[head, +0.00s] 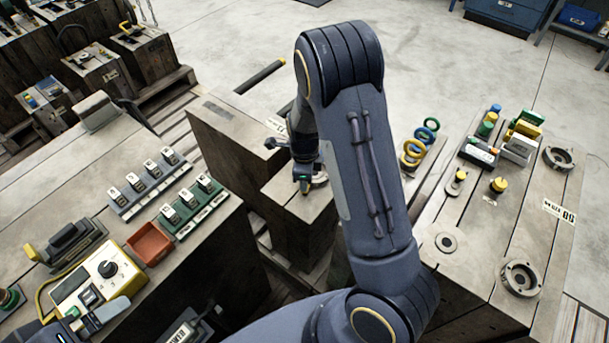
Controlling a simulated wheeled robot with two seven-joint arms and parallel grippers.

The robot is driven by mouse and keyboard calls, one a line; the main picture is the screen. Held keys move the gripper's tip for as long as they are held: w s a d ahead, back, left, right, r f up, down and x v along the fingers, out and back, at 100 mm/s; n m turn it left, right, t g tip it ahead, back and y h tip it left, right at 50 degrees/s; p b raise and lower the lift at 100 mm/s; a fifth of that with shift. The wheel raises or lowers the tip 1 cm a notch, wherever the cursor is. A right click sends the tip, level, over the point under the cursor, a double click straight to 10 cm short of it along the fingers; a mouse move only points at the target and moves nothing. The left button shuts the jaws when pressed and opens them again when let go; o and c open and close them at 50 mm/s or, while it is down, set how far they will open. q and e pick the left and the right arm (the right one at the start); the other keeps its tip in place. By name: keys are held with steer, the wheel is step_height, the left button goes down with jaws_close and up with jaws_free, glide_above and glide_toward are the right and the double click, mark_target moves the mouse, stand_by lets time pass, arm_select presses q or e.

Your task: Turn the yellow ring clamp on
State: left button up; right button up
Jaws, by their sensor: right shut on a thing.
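My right gripper (303,180) points down at the top of a wooden block near the middle of the head view. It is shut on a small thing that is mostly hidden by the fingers. A grey round fitting (321,174) shows just right of the fingertips, partly covered by my arm. I cannot tell which thing is the yellow ring clamp. At the bottom left corner, a dark part with a light may be my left gripper (62,336).
The right bench holds round flanges (521,278), yellow-topped knobs (499,185) and several small coloured blocks. The left bench holds a yellow-edged box with a dial (106,269), a red-brown tray (150,243) and numbered racks (190,212). A dark gap separates the benches.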

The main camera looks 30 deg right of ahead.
steer(key=shift+m, duration=0.4)
steer(key=o, duration=1)
steer(key=shift+r+p, duration=0.95)
steer(key=shift+r, duration=2.95)
